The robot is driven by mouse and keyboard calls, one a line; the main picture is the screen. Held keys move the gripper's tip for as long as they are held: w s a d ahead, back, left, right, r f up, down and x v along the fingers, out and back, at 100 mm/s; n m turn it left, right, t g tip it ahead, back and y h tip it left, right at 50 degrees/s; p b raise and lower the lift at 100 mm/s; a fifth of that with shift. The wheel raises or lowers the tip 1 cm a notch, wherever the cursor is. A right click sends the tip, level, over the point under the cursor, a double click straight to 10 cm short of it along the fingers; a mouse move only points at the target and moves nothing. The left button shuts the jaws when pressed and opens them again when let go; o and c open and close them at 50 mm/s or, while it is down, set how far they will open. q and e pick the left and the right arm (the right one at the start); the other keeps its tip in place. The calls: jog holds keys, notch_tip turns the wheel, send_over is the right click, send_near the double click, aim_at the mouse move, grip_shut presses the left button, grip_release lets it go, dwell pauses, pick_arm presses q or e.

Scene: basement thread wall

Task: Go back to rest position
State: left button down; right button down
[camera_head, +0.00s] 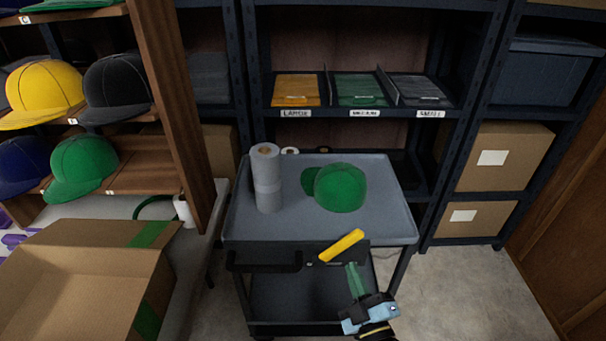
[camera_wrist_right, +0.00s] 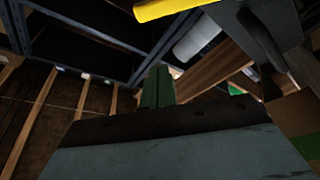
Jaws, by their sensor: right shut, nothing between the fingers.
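My right gripper (camera_head: 352,266) is in front of the grey cart, at the lower right of the head view. Its two green fingers are together with nothing between them. They also show upright in the middle of the right wrist view (camera_wrist_right: 157,82). A yellow-handled object (camera_head: 342,245) is at the cart's front edge, just above the fingertips in the head view. Its yellow part also shows at the top of the right wrist view (camera_wrist_right: 168,8). I cannot tell whether the fingers touch it. My left gripper is in neither view.
The grey cart (camera_head: 236,222) carries a grey-white roll (camera_head: 267,180) and a green cap (camera_head: 340,187). An open cardboard box (camera_head: 70,275) stands at the left, below shelves of caps (camera_head: 45,90). Labelled trays (camera_head: 358,90) sit behind. Floor (camera_head: 480,290) is clear at the right.

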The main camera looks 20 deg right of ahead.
jog(key=s+f+m+g, duration=0.1)
jog(key=s+f+g, duration=0.25)
jog(key=f, duration=0.55)
jog(key=s+a+f+m+g+y, duration=0.1)
jog(key=s+f+g, duration=0.3)
jog(key=f, duration=0.5)
jog(key=s+f+m+g, duration=0.1)
jog(key=s+f+g, duration=0.3)
jog(key=f, duration=0.6)
jog(key=s+d+f+m+g, duration=0.2)
jog(key=s+d+f+g, duration=0.1)
jog(key=s, duration=0.9)
jog(key=s+d+f+m+g+h, duration=0.1)
jog(key=s+d+f+g, duration=0.2)
jog(key=s+f+g, duration=0.2)
jog(key=s+f, duration=0.3)
jog(key=s, duration=0.4)
jog(key=shift+s+f+m, duration=0.15)
jog(key=shift+s+m, duration=0.2)
jog(key=shift+m, duration=0.05)
